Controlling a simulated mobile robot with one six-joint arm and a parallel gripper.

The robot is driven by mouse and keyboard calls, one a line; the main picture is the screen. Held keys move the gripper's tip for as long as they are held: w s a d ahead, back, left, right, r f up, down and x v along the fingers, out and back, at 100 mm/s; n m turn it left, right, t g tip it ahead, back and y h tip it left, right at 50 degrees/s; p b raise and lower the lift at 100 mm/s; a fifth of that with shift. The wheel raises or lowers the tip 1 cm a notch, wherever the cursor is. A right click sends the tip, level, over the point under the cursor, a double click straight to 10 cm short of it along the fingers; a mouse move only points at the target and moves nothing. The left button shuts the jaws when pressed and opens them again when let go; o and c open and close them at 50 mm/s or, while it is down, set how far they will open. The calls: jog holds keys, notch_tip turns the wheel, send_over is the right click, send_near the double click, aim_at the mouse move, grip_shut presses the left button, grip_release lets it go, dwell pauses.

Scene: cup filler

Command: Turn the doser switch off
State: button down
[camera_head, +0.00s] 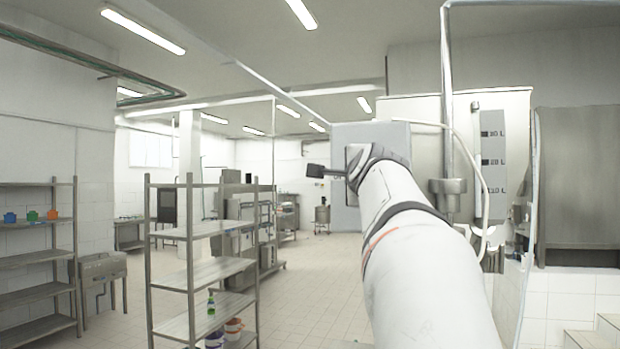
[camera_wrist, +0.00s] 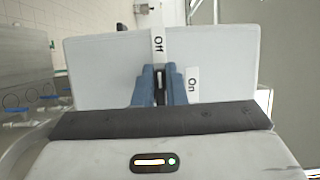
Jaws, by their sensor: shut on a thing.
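The doser switch box is a light grey panel (camera_wrist: 100,60) filling the upper middle of the wrist view. It bears a white label "Off" (camera_wrist: 158,43) and a white label "On" (camera_wrist: 193,84). My gripper (camera_wrist: 160,72) has blue fingers and is shut on the dark switch handle (camera_wrist: 160,86), which is mostly hidden between them. The fingers are below the "Off" label and just left of the "On" label. In the head view, the grey box (camera_head: 343,133) is behind the end of my arm, and my fingers are hidden there.
Right of the box stands a tank with a level scale (camera_head: 491,165) and a vertical pipe (camera_head: 447,90). A metal shelf rack (camera_head: 205,267) with a bottle and buckets stands at the left. The tiled floor between rack and arm is clear.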

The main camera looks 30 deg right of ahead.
jog(key=c, duration=1.5)
grip_release()
jog(key=shift+a+f, duration=0.1)
jog(key=b+v, duration=0.3)
jog(key=v, duration=0.5)
jog(key=shift+w, duration=0.1)
